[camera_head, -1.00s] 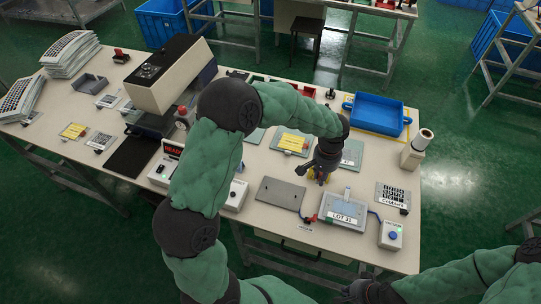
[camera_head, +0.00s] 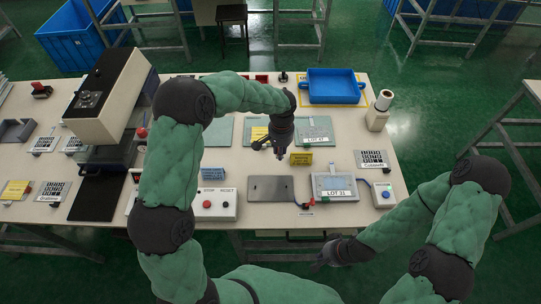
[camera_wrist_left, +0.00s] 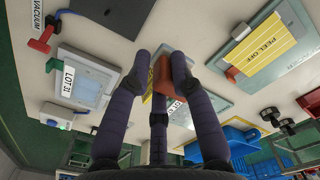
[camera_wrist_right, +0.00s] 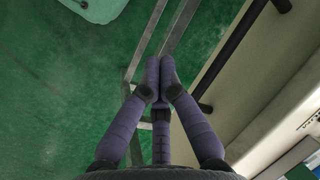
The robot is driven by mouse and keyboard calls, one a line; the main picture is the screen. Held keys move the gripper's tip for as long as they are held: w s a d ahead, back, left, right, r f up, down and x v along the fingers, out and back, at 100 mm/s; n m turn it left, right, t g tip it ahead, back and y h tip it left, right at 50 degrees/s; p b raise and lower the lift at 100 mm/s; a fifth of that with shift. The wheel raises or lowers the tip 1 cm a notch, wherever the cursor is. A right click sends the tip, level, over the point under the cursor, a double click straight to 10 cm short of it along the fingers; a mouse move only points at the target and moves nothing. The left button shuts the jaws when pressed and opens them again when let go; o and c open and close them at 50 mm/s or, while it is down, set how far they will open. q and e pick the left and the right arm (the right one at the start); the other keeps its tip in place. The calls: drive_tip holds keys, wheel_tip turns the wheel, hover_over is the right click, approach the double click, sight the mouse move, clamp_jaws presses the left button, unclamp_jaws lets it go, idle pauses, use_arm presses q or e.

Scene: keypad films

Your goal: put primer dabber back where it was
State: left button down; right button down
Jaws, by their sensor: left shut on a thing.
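The thing is held above the bench (camera_wrist_left: 125,60). My right gripper (camera_head: 325,262) is in front of the bench, low over the floor. In the right wrist view its fingertips (camera_wrist_right: 159,68) are together with nothing between them.
A yellow label block (camera_head: 300,159) stands near the panel's front edge. The LOT 31 unit (camera_head: 335,184) and a dark plate (camera_head: 270,189) are nearer. A tall press (camera_head: 105,95) stands left.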

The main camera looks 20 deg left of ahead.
use_arm(q)
drive_tip(key=w+a+f, duration=0.1)
drive_tip(key=f, duration=0.1)
drive_tip(key=w+a+f, duration=0.1)
drive_tip(key=f, duration=0.1)
drive_tip(key=w+a+f+b, duration=0.1)
drive_tip(key=a+f, duration=0.1)
drive_tip(key=shift+w, duration=0.3)
wheel_tip(320, 180, down, 4)
drive_tip(key=shift+w+a+r+b, duration=0.15)
drive_tip(key=shift+r+b, duration=0.1)
drive_tip(key=shift+b, duration=0.2)
drive_tip(key=shift+r, duration=0.1)
drive_tip(key=c, duration=1.5)
unclamp_jaws()
drive_tip(key=shift+f, duration=0.2)
drive_tip(key=o, duration=0.4)
